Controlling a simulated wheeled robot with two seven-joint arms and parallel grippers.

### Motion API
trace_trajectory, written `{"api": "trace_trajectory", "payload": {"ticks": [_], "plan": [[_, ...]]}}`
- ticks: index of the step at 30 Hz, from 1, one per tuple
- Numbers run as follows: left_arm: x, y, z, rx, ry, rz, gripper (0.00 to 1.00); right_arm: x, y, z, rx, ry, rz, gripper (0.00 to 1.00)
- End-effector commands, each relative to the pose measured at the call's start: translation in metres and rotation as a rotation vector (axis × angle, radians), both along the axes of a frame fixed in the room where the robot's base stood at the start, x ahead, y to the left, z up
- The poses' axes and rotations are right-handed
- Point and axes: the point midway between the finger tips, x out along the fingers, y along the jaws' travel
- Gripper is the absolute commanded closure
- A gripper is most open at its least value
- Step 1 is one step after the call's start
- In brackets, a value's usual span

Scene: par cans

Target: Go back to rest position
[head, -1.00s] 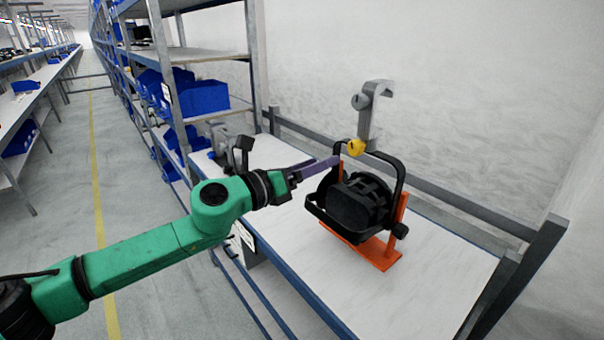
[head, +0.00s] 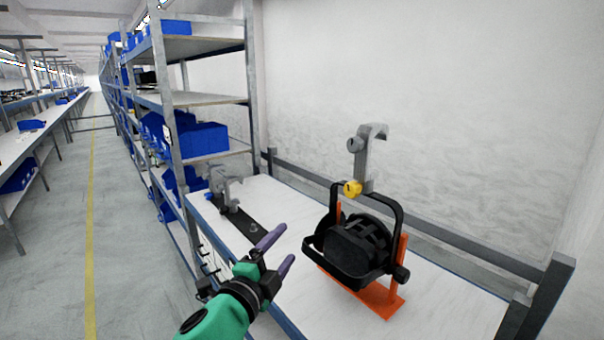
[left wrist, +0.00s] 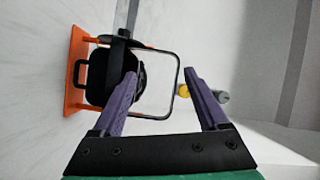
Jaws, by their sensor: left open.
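My left gripper (head: 277,246) is open and empty over the near left edge of the table, to the left of the par can and apart from it. Its two purple fingers also show spread in the left wrist view (left wrist: 160,92). The black par can (head: 350,245) sits in an orange stand (head: 385,298) on the white table. A grey hook clamp (head: 365,155) with a yellow knob (head: 352,188) stands upright on top of its black yoke. In the left wrist view the par can (left wrist: 105,75) lies beyond the fingers. My right gripper is not in view.
Grey clamps (head: 225,185) and a dark plate (head: 240,222) lie at the table's far left end. A shelf rack with blue bins (head: 204,139) stands behind it. A rail (head: 470,256) runs along the wall side. The table (head: 440,320) is clear at the front right.

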Motion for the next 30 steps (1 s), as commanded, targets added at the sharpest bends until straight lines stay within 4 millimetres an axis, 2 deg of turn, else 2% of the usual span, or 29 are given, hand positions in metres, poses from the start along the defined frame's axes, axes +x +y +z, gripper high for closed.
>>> {"api": "trace_trajectory", "payload": {"ticks": [1,2,3,6,9,12,15,20,25,30], "plan": [[-0.006,0.022,-0.036,-0.139,0.172,0.089,0.23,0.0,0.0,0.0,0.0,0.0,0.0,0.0],[-0.011,0.037,-0.057,-0.217,0.275,0.154,0.23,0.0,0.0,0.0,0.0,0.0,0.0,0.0],[-0.022,0.058,-0.088,-0.311,0.411,0.242,0.23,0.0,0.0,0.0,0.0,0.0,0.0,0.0],[-0.057,0.101,-0.153,-0.481,0.679,0.439,0.23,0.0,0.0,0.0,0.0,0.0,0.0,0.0],[-0.097,0.13,-0.2,-0.584,0.871,0.598,0.23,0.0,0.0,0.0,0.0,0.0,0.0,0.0],[-0.136,0.152,-0.235,-0.656,1.02,0.734,0.23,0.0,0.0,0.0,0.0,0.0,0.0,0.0],[-0.175,0.169,-0.261,-0.707,1.144,0.858,0.23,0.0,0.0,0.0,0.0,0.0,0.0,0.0],[-0.239,0.19,-0.29,-0.768,1.313,1.047,0.23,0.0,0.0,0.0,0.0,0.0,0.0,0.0],[-0.229,0.188,-0.356,-0.748,1.341,1.062,0.23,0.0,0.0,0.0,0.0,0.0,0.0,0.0],[-0.233,0.187,-0.432,-0.726,1.369,1.074,0.23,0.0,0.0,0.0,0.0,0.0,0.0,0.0]]}}
